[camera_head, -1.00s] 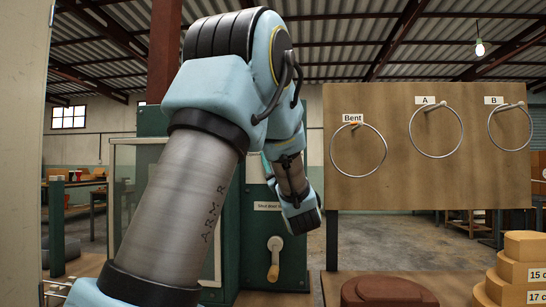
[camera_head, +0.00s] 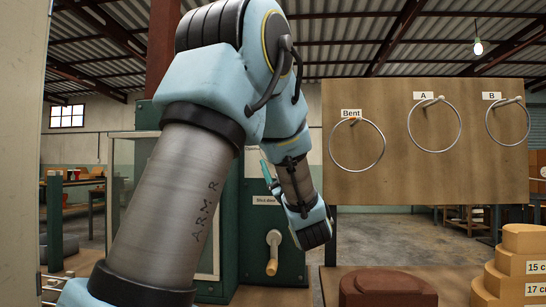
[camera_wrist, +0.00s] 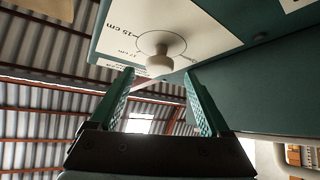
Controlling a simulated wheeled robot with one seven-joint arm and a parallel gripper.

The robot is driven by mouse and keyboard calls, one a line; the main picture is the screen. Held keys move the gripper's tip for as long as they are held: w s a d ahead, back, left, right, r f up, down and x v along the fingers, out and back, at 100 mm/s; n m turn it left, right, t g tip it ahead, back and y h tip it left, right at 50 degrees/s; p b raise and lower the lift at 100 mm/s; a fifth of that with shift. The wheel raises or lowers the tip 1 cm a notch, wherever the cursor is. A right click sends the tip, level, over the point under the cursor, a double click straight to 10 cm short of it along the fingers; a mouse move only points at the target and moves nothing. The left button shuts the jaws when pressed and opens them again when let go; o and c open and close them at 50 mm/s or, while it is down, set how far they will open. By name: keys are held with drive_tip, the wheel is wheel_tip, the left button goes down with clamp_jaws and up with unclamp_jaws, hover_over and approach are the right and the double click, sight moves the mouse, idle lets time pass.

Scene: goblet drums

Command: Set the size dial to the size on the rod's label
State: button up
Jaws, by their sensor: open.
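The size dial is a round pale knob (camera_wrist: 160,62) on a white plate (camera_wrist: 205,25) in the wrist view. The plate, seen at a slant and upside down, carries printed "15 cm" and "17 cm" marks; other print is too small or cut off. My gripper (camera_wrist: 160,78) is open, with one teal finger on each side just below the knob in the picture. The knob lies near the gap between the fingertips, and I see no contact. In the head view my arm hides the dial and most of the gripper. I cannot make out the rod or its label.
A green machine (camera_head: 228,245) stands behind my arm, with a crank handle (camera_head: 273,252) low on its front. A board (camera_head: 400,190) with rings marked Bent, A and B stands to the right. Stepped blocks (camera_head: 525,265) and a brown block (camera_head: 388,290) are at lower right.

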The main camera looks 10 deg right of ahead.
drive_tip(key=b+v, duration=0.1)
drive_tip(key=v, duration=0.4)
drive_tip(key=shift+s, duration=0.1)
